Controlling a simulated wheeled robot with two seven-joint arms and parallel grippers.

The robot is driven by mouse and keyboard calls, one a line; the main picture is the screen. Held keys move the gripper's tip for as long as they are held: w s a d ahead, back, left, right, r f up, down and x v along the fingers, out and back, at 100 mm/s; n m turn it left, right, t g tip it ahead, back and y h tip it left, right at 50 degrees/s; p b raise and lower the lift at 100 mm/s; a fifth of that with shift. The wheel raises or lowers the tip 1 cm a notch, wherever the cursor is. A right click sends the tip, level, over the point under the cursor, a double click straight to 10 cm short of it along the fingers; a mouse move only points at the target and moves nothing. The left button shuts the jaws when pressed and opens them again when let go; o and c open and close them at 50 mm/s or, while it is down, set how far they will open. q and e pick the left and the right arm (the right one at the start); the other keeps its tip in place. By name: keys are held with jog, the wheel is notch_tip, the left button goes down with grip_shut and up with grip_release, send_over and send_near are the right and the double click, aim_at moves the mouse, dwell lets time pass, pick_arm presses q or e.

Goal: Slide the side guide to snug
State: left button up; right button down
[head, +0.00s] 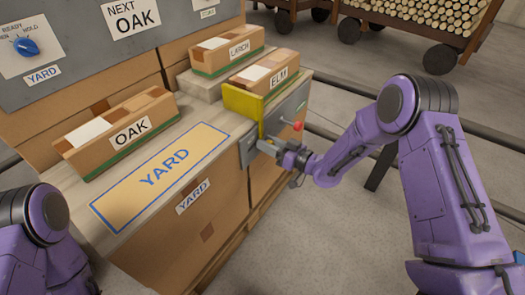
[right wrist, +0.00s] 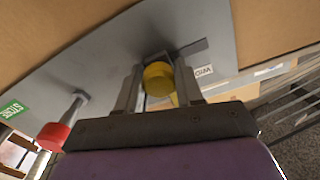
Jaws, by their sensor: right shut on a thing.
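The side guide (head: 242,103) is an upright yellow plate on the bench's right edge, at the near end of the ELM box. A grey panel (head: 290,108) runs along the bench side below it. My right gripper (head: 266,147) is at this panel. In the right wrist view, my right gripper (right wrist: 157,88) is shut on a round yellow knob (right wrist: 158,77) at a slot in the panel. A partly cut-off label beside the slot reads "WID". How the knob joins the guide is hidden. My left gripper is out of view; only part of my left arm shows.
A red knob (head: 298,126) on a lever sits on the panel near my right gripper; it also shows in the right wrist view (right wrist: 52,136). ELM (head: 278,75), LARCH (head: 238,48) and OAK (head: 130,130) boxes stand on the bench. The YARD mat (head: 200,140) is empty.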

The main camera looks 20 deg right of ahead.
jog(key=shift+w+d, duration=0.4)
jog(key=shift+d, duration=0.15)
jog(key=c, duration=0.8)
grip_release()
jog(key=shift+d, duration=0.15)
jog(key=shift+o, duration=0.2)
jog(key=p+v, duration=0.2)
jog(key=v, duration=0.8)
jog(key=shift+s, duration=0.2)
jog(key=shift+d, duration=0.1)
